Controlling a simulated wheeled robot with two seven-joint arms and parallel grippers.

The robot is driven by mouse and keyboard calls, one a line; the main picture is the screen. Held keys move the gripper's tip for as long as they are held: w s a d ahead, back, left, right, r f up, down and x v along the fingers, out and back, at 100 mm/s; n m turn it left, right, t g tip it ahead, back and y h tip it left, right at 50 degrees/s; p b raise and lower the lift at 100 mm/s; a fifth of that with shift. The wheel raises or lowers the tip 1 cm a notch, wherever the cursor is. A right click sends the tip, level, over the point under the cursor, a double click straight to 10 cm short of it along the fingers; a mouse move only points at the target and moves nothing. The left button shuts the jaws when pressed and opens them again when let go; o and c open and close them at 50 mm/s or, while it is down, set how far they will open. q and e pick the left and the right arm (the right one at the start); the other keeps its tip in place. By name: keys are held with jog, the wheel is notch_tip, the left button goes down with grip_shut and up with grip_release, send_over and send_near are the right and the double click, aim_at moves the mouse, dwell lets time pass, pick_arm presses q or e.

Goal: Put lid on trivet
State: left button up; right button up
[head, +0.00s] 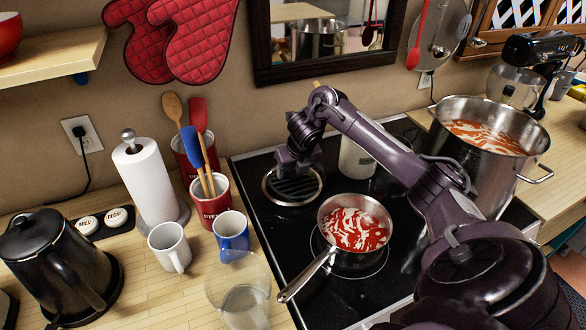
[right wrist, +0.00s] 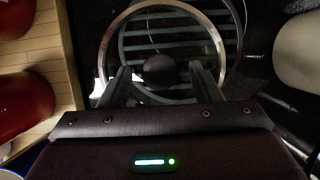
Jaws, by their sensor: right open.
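The lid (right wrist: 107,48) is clear glass with a silver rim and a round black knob (right wrist: 160,69). It appears to lie over the dark slatted trivet (right wrist: 232,30), a little offset from it, at the back left of the black stovetop. In the head view the lid and trivet show together as a silver-edged ring (head: 270,197) with slats. My right gripper (head: 291,168) is just above it, pointing down. In the right wrist view its fingers (right wrist: 160,88) are apart, on either side of the knob, with gaps visible. My left gripper is out of view.
A saucepan (head: 355,222) of red sauce stands in front of the trivet, its handle toward the front left. A pale canister (head: 355,160) stands close to its right. A large pot (head: 480,150) is at right. Utensil crocks (head: 211,203) and mugs (head: 169,247) stand at left.

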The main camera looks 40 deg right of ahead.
jog(key=p+v, duration=0.4)
jog(key=v, duration=0.8)
jog(key=shift+p, duration=0.4)
